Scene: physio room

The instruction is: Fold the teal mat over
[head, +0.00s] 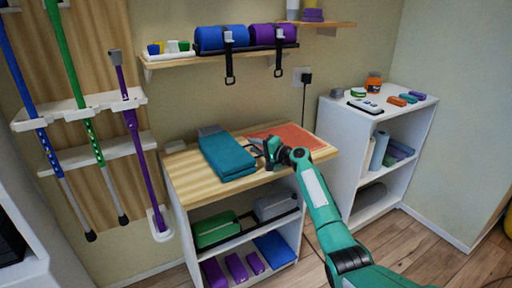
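The teal mat (227,160) lies on the left half of the wooden bench top, near its front edge. It looks thick and layered, with its long side running front to back. My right gripper (267,152) is low over the bench, just right of the mat's right edge. Its fingers are small and dark here, so I cannot tell whether they are open or shut, or whether they touch the mat. My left gripper is not in view.
An orange-red sheet (292,136) lies on the bench behind and right of my gripper. The wooden bench top (183,178) has bare room left of the mat. A white shelf unit (350,122) stands at the right.

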